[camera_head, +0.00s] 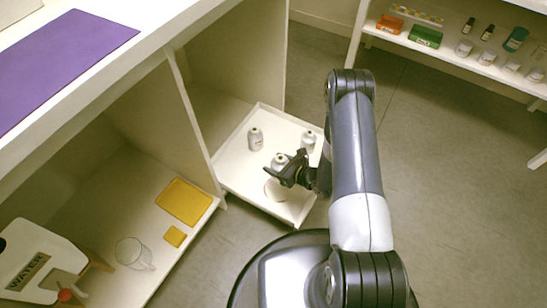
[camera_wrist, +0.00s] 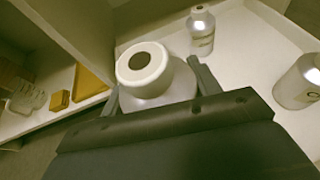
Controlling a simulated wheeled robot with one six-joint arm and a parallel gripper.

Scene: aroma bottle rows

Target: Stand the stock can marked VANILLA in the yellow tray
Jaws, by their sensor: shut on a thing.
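My gripper (camera_head: 284,172) is shut on a silver-grey can (camera_head: 279,160) with a white ringed top. In the wrist view the held can (camera_wrist: 152,80) sits between the two fingers (camera_wrist: 158,88). Its label is hidden, so I cannot read its name. I cannot tell whether its base touches the white drawer below. Two similar cans stand in this drawer, one at the back left (camera_head: 255,139) and one at the right (camera_head: 308,141); their labels are too small to read. The yellow tray (camera_head: 184,201) lies empty on the low shelf left of the drawer.
The white pull-out drawer (camera_head: 235,184) has raised rims. A divider separates it from the shelf holding a small yellow block (camera_head: 174,236), a clear glass (camera_head: 134,254) and a WATER dispenser (camera_head: 35,262). A counter with a purple mat (camera_head: 60,62) overhangs. Bottle shelves (camera_head: 470,66) stand far right.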

